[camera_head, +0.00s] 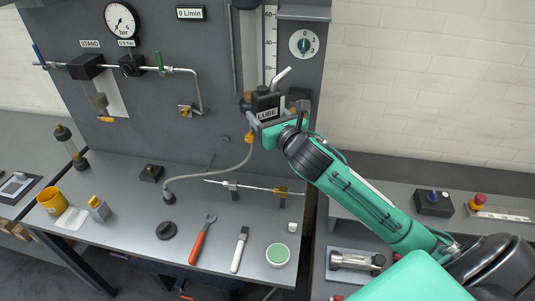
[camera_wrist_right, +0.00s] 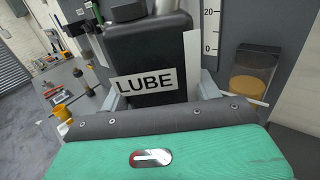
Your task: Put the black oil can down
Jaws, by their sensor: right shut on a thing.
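The black oil can (camera_head: 265,101) carries a white LUBE label and a pale spout that points up and right. It is up in front of the grey back panel, above the bench top. My right gripper (camera_head: 262,120) is shut on it, with a finger at each side. In the right wrist view the black can (camera_wrist_right: 146,55) fills the middle, upright between the fingers of the gripper (camera_wrist_right: 155,92). The can's lower part is hidden behind the gripper. My left gripper is not in view.
A hose and a thin rod cross the back. A side bench (camera_head: 400,240) stands right.

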